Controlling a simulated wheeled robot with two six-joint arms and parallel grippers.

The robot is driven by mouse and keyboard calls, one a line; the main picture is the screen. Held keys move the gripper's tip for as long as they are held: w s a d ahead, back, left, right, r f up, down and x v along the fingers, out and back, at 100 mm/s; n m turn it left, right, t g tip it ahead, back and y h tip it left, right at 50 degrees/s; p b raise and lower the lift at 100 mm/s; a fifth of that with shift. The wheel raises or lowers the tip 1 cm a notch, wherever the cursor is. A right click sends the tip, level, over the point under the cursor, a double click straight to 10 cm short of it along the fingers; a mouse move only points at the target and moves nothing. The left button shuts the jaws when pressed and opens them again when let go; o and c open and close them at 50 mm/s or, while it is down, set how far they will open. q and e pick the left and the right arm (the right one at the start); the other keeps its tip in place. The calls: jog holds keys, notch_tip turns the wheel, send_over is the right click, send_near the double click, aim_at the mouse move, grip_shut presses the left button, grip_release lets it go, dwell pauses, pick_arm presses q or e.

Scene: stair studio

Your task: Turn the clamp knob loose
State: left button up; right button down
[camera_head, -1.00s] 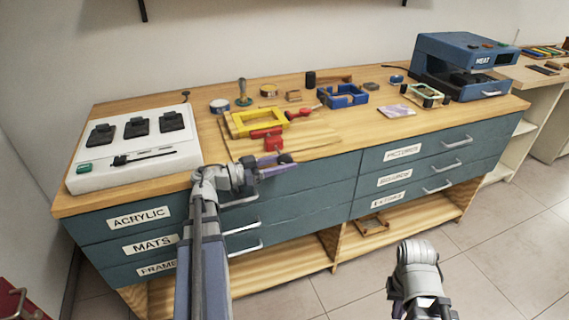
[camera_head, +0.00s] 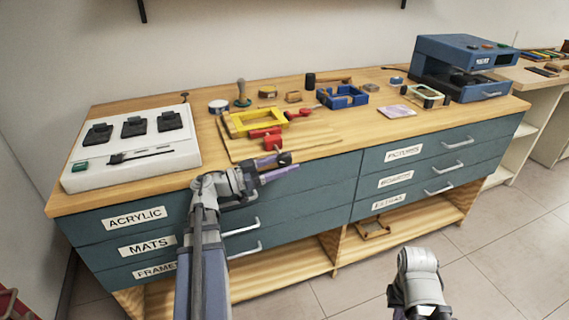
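A red clamp (camera_head: 271,140) sits at the front edge of the yellow frame (camera_head: 258,121) on the worktop. A dark round knob (camera_head: 284,159) shows in front of it, at the bench's front edge; the link between them is partly hidden. My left gripper (camera_head: 274,168) reaches in from the left with its purple fingers apart. The fingertips are right beside the knob; whether they touch it or lie around it I cannot tell. My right gripper (camera_head: 422,304) hangs low at the bottom right, away from the bench, its fingers mostly out of view.
A white switch panel (camera_head: 132,148) stands at the left of the bench. A second red clamp (camera_head: 297,115), a blue frame (camera_head: 343,97) and small tools lie behind. A blue press (camera_head: 463,66) stands right. The drawer handles (camera_head: 245,249) stick out below.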

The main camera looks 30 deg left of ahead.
aim_at(285, 154)
pick_arm(q)
jog(key=shift+w+a, duration=0.1)
dwell(0.3)
jog(key=shift+r, duration=0.15)
jog(key=shift+r+p, duration=0.15)
jog(key=shift+p, duration=0.15)
notch_tip(285, 154, up, 9)
jog(key=p, duration=0.9)
jog(key=shift+r, duration=0.2)
